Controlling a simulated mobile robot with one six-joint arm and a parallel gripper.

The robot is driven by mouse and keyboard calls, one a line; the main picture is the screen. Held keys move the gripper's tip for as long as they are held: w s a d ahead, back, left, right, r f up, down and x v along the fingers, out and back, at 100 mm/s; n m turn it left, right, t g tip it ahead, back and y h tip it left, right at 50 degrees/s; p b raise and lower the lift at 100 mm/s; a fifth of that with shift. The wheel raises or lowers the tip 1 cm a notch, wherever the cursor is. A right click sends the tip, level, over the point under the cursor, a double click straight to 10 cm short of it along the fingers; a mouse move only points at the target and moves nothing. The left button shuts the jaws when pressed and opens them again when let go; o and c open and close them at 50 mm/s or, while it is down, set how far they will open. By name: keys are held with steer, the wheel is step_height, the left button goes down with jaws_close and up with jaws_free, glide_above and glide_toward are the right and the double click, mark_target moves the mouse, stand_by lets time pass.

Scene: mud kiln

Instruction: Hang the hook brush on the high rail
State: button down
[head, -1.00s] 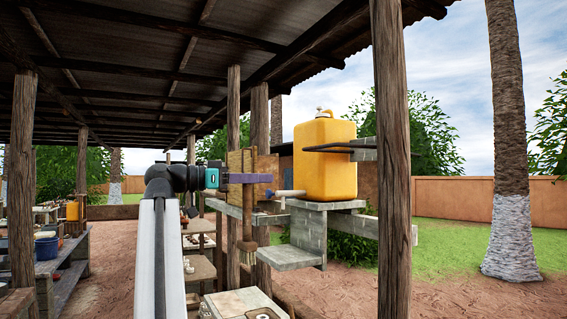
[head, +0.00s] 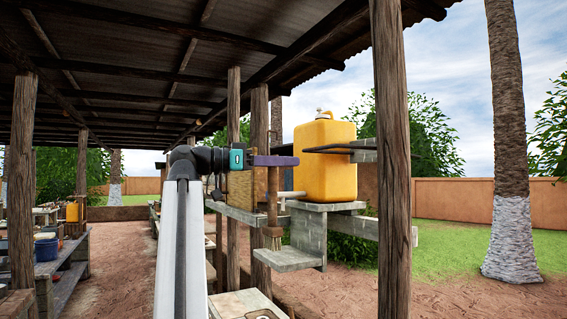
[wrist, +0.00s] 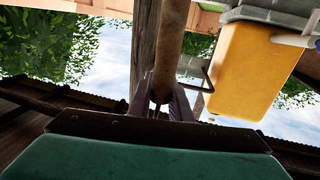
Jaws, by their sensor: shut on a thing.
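My gripper (head: 285,160), with purple fingers, is shut on the brown handle of the hook brush (head: 272,205). The brush hangs upright below the fingers, with its bristles at the bottom. In the wrist view the handle (wrist: 173,38) runs up from between the fingertips (wrist: 162,100). The high rail, a dark metal bar (head: 328,149), juts left from a grey block in front of the yellow container. The fingertips are just left of its end in the head view. It also shows in the wrist view (wrist: 207,82).
A yellow container (head: 325,175) stands on a grey block shelf (head: 325,206) behind the rail. A thick wooden post (head: 391,200) stands to the right of the rail. A lower block ledge (head: 290,259) lies below the brush. Open ground is further right.

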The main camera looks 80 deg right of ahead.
steer(key=d+f+p+x, duration=0.1)
steer(key=x, duration=0.6)
steer(key=w+d+f+p+x, duration=0.1)
steer(key=x, duration=0.7)
steer(key=shift+w+d, duration=0.2)
steer(key=shift+d, duration=0.3)
stand_by(1.5)
stand_by(0.3)
steer(key=c, duration=1.5)
jaws_free()
steer(key=shift+c, duration=0.2)
steer(key=shift+w, duration=0.1)
steer(key=b+v, duration=0.4)
steer(key=v, duration=0.9)
steer(key=shift+w+a+b, duration=0.2)
steer(key=shift+a+b, duration=0.1)
